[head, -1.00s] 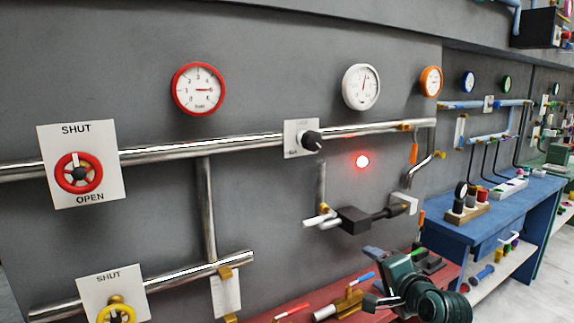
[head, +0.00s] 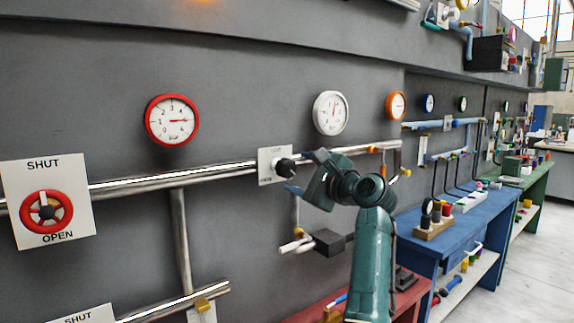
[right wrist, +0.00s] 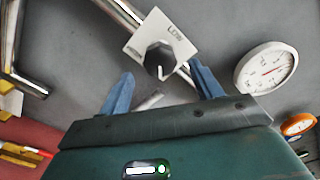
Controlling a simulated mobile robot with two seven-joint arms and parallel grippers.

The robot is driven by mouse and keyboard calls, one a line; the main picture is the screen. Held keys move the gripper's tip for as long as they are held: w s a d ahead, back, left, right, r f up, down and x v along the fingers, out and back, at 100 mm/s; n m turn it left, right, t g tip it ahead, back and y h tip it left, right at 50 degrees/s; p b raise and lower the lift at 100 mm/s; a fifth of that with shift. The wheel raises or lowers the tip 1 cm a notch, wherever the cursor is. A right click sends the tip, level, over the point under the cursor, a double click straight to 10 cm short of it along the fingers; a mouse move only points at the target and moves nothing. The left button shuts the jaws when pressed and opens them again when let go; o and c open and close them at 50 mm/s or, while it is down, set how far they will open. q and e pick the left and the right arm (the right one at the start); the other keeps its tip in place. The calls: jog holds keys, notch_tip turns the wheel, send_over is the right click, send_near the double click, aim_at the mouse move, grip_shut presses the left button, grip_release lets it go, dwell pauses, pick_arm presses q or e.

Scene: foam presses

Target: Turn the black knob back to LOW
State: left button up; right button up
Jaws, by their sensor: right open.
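The black knob (head: 285,168) sits on a small white plate (head: 268,178) fixed to the steel pipe on the wall. In the right wrist view the knob (right wrist: 159,59) has a white pointer line at its lower edge. The plate's LOW label (right wrist: 175,33) is upper right of the knob, and a smaller label at left is unreadable. My right gripper (head: 299,172) is open and empty, close to the knob on its right side. In the right wrist view its blue fingers (right wrist: 162,78) are spread, with the knob just beyond and between them, seemingly untouched. My left gripper is out of view.
A white gauge (head: 330,113) and a red gauge (head: 172,120) hang above the pipe (head: 150,181). A dark box-shaped fitting (head: 328,242) is below. A red wheel (head: 46,212) is at left. A blue bench (head: 465,235) stands at right.

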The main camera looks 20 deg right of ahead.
aim_at(290, 170)
jog(key=shift+p+x, duration=0.5)
jog(key=shift+x, duration=2.25)
jog(key=c, duration=1)
